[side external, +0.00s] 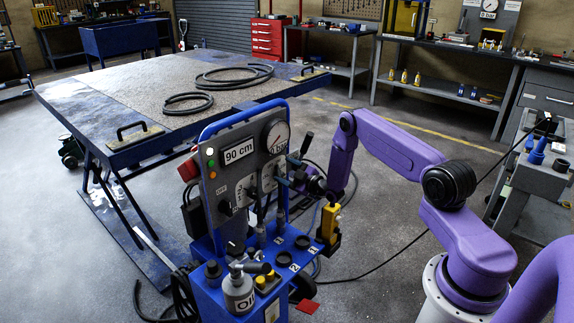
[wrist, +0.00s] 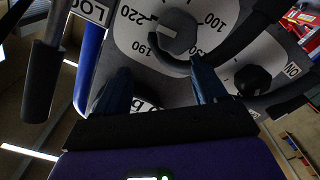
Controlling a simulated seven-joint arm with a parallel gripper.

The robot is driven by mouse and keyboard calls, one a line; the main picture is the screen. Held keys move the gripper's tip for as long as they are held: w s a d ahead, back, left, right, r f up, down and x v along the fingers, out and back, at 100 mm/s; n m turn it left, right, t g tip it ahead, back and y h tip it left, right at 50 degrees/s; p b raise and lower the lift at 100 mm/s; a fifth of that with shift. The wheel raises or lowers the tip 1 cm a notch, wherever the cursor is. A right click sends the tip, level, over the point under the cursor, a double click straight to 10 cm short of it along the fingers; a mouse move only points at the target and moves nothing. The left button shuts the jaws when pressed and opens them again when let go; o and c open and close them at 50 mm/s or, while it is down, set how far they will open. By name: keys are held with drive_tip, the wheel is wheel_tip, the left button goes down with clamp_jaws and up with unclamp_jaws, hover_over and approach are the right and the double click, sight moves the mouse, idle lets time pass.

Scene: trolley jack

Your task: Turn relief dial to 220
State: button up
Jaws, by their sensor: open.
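The relief dial (wrist: 179,33) is a dark round knob on a pale scale plate in the wrist view. 220 and 190 show at its left, 100 at its upper right; another number is partly covered. A pale mark shows on the knob's left side, but I cannot tell its exact reading. My gripper (wrist: 158,72) is open, its two blue fingers apart just below the knob in the picture; I cannot tell whether one touches it. In the side view my gripper (side external: 284,172) is at the right of the blue trolley's grey panel (side external: 233,185), where it hides the dial.
The panel carries a 90 cm label (side external: 238,151) and a pressure gauge (side external: 276,137). A second black knob (wrist: 253,80) and a black curved handle are close to the fingers. A yellow pendant (side external: 329,224) hangs at the trolley's right, and an oil can (side external: 239,291) stands on its shelf.

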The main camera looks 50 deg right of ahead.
drive_tip(key=shift+r, duration=1.6)
wheel_tip(320, 180, up, 6)
drive_tip(key=shift+f, duration=0.2)
drive_tip(key=s+f+m, duration=0.1)
drive_tip(key=s+m, duration=0.7)
drive_tip(key=s, duration=0.7)
approach(282, 177)
drive_tip(key=w, duration=1)
drive_tip(key=shift+w+d+f, duration=0.1)
drive_tip(key=shift+w+f, duration=0.05)
drive_tip(key=shift+w, duration=0.05)
